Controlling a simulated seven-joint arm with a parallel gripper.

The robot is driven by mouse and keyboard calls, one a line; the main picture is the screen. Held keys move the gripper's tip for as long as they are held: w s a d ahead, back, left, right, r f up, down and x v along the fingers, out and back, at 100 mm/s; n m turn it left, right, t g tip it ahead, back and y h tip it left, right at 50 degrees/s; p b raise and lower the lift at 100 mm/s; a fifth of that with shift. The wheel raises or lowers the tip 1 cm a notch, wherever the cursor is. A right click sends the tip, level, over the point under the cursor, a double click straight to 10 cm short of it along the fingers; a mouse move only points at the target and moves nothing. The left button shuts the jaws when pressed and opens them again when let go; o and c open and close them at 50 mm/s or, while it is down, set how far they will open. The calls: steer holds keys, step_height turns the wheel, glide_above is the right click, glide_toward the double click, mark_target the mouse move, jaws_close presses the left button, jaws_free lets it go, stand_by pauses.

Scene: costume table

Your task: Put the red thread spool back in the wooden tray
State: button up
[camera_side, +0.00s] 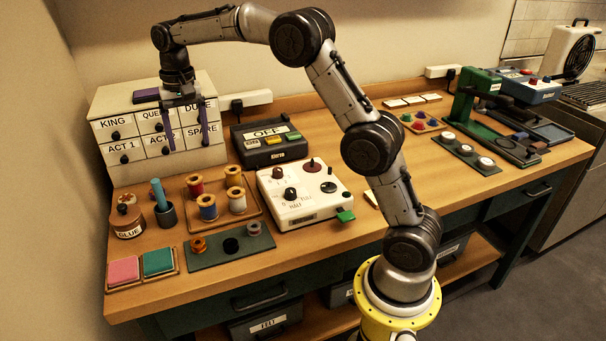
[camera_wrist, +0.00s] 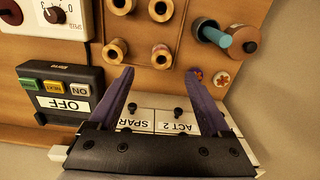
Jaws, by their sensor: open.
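The red thread spool (camera_side: 195,186) stands upright at the back left corner of the wooden tray (camera_side: 222,222), in the side view. It appears to be inside the tray. My gripper (camera_side: 188,147) is open and empty, with purple fingers pointing down in front of the labelled drawers. In the wrist view the gripper (camera_wrist: 160,72) has its fingers wide apart.
The labelled drawer cabinet (camera_side: 117,136) stands behind my gripper. Around the tray are a glue jar (camera_side: 128,222), a teal-handled tool in a cup (camera_side: 163,204), a green mat (camera_side: 218,254) with small items, a white dial box (camera_side: 302,205) and a dark OFF box (camera_side: 269,151).

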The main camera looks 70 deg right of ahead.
steer(key=s+a+r+n+t, duration=0.15)
steer(key=s+r, duration=0.25)
steer(key=s, duration=0.4)
steer(key=s+a+r+n+t, duration=0.1)
steer(key=s+a+r+n, duration=0.25)
steer(key=s, duration=0.45)
steer(key=s+a+f+n+t, duration=0.1)
steer(key=s+f, duration=0.2)
steer(key=s, duration=0.6)
steer(key=s+a+f+n+t, duration=0.1)
steer(key=s+f+n, duration=0.1)
steer(key=s, duration=0.7)
steer(key=shift+s+f+t, duration=0.35)
steer(key=shift+s+f, duration=0.05)
steer(key=shift+f, duration=0.15)
